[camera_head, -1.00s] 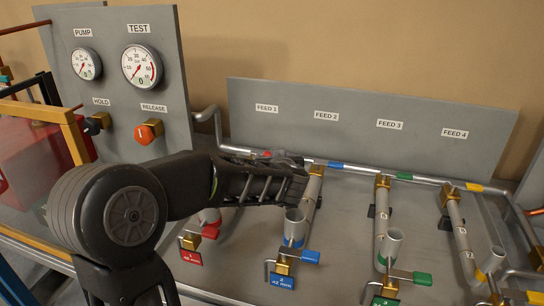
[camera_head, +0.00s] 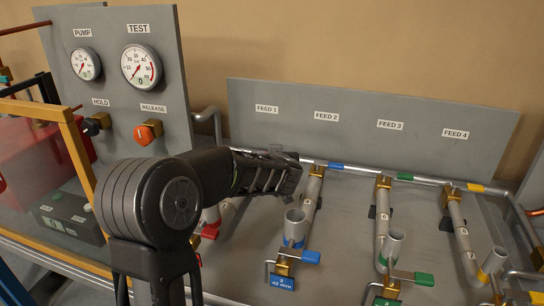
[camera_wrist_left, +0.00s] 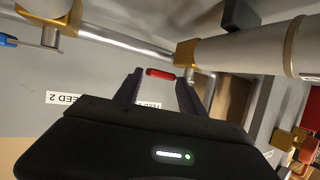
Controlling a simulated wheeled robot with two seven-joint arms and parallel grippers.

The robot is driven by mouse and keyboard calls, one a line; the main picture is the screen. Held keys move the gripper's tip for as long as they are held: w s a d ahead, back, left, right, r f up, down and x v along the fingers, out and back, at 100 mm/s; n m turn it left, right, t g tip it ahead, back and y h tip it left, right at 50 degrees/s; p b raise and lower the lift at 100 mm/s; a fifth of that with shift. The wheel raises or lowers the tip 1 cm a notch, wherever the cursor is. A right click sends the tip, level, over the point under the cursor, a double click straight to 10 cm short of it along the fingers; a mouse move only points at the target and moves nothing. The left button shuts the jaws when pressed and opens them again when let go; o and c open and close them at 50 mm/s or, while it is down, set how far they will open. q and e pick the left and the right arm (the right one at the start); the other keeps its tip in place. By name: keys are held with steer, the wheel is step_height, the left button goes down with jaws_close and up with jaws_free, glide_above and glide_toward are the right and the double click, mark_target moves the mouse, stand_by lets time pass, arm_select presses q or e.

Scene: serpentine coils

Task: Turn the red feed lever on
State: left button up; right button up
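The red feed lever (camera_wrist_left: 160,73) shows in the left wrist view as a short red bar by a brass valve (camera_wrist_left: 187,52) on the back pipe, near the upside-down FEED 1 label. In the head view my left gripper hides it. My left gripper (camera_wrist_left: 158,84) is open, with one finger on each side of the red bar in that view; I cannot tell whether they touch it. In the head view the left gripper (camera_head: 290,172) is over the back pipe below the FEED 1 label (camera_head: 266,109). My right gripper is not in view.
Blue (camera_head: 336,165), green (camera_head: 404,177) and yellow (camera_head: 475,187) pieces lie along the back pipe. Upright open pipe ends (camera_head: 296,222) stand in front. A gauge panel (camera_head: 115,75) with an orange RELEASE knob (camera_head: 146,131) stands left. A grey back plate (camera_head: 365,150) bears the labels.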

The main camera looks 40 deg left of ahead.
arm_select(q)
jaws_close()
stand_by(0.4)
steer(key=shift+s+a+r+m+t+h+b, duration=0.1)
steer(key=shift+s+m+t+h+b, duration=0.2)
steer(key=shift+m+h, duration=0.25)
steer(key=shift+s+m+t+h+b, duration=0.15)
steer(key=shift+s+m+t+h, duration=0.1)
steer(key=shift+m+t+h, duration=0.25)
steer(key=shift+r, duration=0.1)
stand_by(0.5)
steer(key=shift+o, duration=2.3)
jaws_free()
